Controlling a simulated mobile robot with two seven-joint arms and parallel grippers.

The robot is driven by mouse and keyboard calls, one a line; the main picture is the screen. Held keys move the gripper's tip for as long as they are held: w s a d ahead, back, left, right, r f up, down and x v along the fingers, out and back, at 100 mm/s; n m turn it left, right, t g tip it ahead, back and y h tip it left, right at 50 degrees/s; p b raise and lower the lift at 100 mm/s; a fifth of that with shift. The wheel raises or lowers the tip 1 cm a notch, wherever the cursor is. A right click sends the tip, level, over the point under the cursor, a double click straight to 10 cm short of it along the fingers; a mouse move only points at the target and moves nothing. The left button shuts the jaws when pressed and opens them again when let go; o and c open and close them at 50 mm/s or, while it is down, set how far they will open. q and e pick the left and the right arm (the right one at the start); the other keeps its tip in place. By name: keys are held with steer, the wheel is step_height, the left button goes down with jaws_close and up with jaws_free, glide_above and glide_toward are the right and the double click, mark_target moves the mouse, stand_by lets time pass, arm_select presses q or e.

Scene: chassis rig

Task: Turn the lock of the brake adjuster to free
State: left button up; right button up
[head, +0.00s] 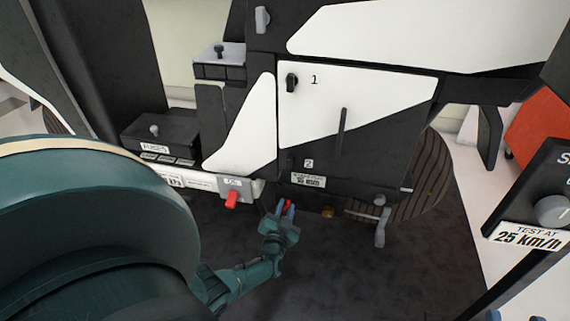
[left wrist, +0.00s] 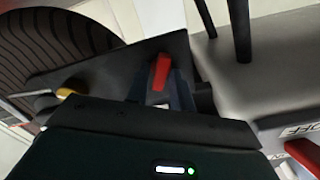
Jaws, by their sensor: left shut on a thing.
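My left gripper (head: 285,211) is shut on a small red lever (head: 288,203) low at the front of the dark machine. In the left wrist view the red lever (left wrist: 160,73) stands between the dark blue fingers (left wrist: 163,97), in front of a dark plate (left wrist: 120,68). I take this lever to be the brake adjuster's lock; no marking for its positions is readable, and its base is hidden by the gripper. Two blue fingertips of my right gripper (head: 514,317) show apart at the bottom right edge, with nothing seen between them.
A second red handle (head: 232,200) hangs from a grey labelled box just left of the gripper. A yellow knob (head: 327,212) and a grey crank (head: 380,226) are to the right. A dark striped wheel (head: 430,185) stands behind. A "TEST AT 25 km/h" panel (head: 527,235) stands at right.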

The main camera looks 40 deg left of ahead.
arm_select(q)
steer(key=m, duration=0.6)
steer(key=shift+w, duration=0.1)
steer(key=m, duration=0.6)
steer(key=shift+f, duration=0.15)
stand_by(0.5)
steer(key=o, duration=0.7)
steer(key=shift+o, duration=0.2)
steer(key=shift+d, duration=0.1)
